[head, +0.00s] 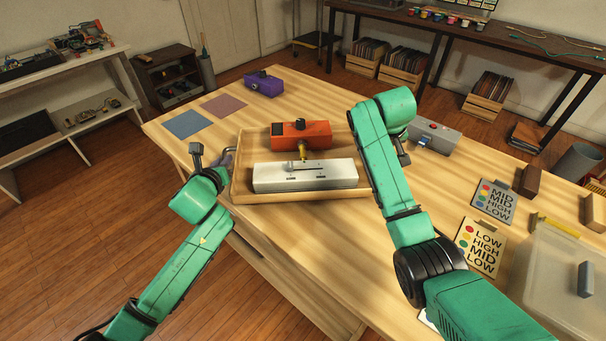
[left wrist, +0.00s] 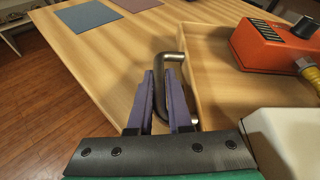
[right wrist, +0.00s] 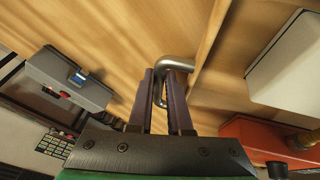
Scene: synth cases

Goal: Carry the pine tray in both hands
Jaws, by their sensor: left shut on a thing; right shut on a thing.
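The pine tray (head: 242,187) is in the middle of the head view, at the near side of the table. It holds an orange box (head: 301,134) with a black knob and yellow plug, and a white box (head: 305,176) with a slot. My left gripper (left wrist: 160,76) is shut on the tray's left metal handle (left wrist: 179,56), beside the tray wall. My right gripper (right wrist: 160,76) is shut on the right metal handle (right wrist: 178,63); my right arm hides that end in the head view. I cannot tell whether the tray touches the table.
On the table (head: 330,235) are a purple box (head: 264,84), blue (head: 188,124) and pink mats (head: 225,106) behind left, and a grey box (head: 434,138) right of the tray. Label boards (head: 479,248) and a clear bin (head: 548,275) stand at the right.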

